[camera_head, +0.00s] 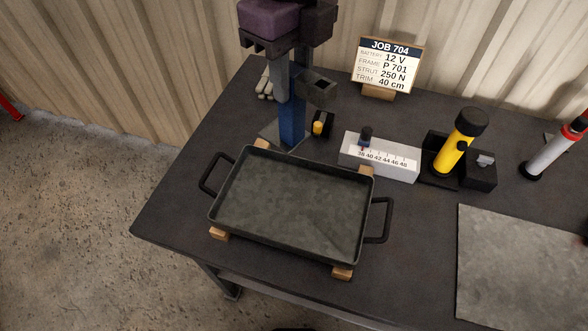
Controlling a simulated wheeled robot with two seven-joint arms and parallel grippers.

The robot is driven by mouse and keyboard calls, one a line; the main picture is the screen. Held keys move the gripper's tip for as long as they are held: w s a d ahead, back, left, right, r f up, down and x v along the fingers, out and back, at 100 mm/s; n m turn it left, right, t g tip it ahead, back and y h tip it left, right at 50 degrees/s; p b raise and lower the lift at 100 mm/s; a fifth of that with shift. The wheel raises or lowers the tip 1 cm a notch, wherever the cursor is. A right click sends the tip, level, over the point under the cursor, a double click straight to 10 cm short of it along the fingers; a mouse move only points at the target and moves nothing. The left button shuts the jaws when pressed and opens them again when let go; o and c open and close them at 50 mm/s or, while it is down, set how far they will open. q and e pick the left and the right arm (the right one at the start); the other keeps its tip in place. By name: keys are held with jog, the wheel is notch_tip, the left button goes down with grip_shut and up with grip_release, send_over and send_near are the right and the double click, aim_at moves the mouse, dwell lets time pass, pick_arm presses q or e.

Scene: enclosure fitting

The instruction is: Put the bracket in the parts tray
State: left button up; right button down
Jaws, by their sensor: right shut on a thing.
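The parts tray appears to be the black rectangular tray (222,226) with a loop handle at each short end. It sits empty on small wooden blocks near the table's front left. I cannot make out a bracket that I can name for certain. Only a small dark, reddish bit shows at the right edge, beyond the grey mat; it may be my right gripper (585,238). Its fingers and whatever it is shut on are cut off by the frame. My left gripper is not in view.
Behind the tray stands a blue post (291,120) with dark holders and a purple block (270,18). A scale block (380,170), a yellow cylinder (458,143), a red-banded cylinder (552,153) and a job sign (388,68) are further right. A grey mat (520,265) lies front right.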

aim_at(292, 143)
jog(key=shift+s+f+b, duration=0.2)
jog(key=shift+f+b, duration=0.15)
jog(key=shift+f, duration=0.35)
jog(key=f, duration=0.3)
jog(key=s+f+b, duration=0.1)
jog(key=f, duration=0.2)
jog(key=shift+s+f, duration=0.1)
jog(key=shift+f, duration=0.1)
jog(key=f, duration=0.4)
jog(key=shift+w+f, duration=0.2)
jog(key=shift+w, duration=0.15)
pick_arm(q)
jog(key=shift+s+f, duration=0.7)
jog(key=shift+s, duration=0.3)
pick_arm(e)
notch_tip(292, 143, down, 7)
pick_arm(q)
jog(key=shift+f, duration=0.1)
pick_arm(e)
jog(key=shift+f, duration=0.1)
jog(key=shift+f, duration=0.15)
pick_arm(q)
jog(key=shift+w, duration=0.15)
pick_arm(e)
jog(key=c, duration=1.1)
grip_release()
